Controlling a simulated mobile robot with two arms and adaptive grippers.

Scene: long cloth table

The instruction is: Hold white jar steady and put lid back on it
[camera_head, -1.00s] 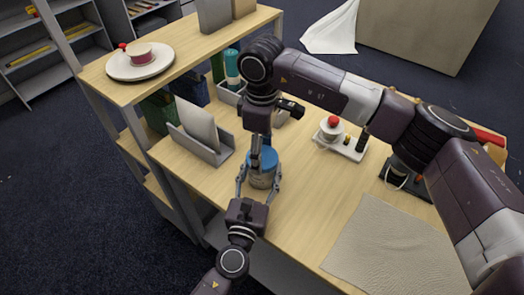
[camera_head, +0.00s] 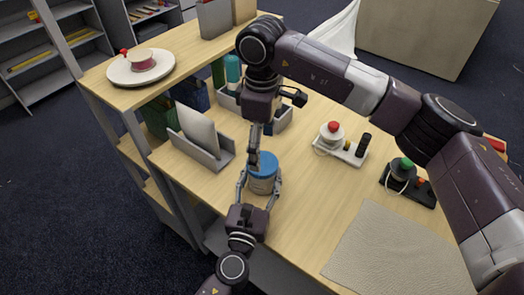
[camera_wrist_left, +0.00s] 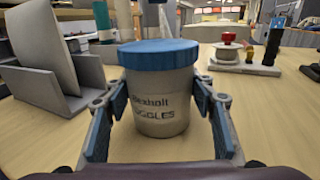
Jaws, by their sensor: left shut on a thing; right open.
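The white jar (camera_wrist_left: 160,100), greyish with dark lettering, stands upright on the wooden table; its body also shows in the head view (camera_head: 262,186). The blue lid (camera_wrist_left: 159,54) sits level on top of the jar, covering its mouth; it shows in the head view (camera_head: 265,165). My left gripper (camera_head: 260,190) is shut around the jar's body from the front, one finger on each side. My right gripper (camera_head: 253,160) points down at the lid's left back edge. It is open; the head view does not show clearly whether it touches the lid.
A grey holder with a pale panel (camera_head: 197,130) stands left of the jar. A white base with a red-topped knob (camera_head: 333,134) and a black base with a green knob (camera_head: 403,168) are to the right. A beige mat (camera_head: 395,250) lies at front right. A raised shelf (camera_head: 195,55) runs along the left.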

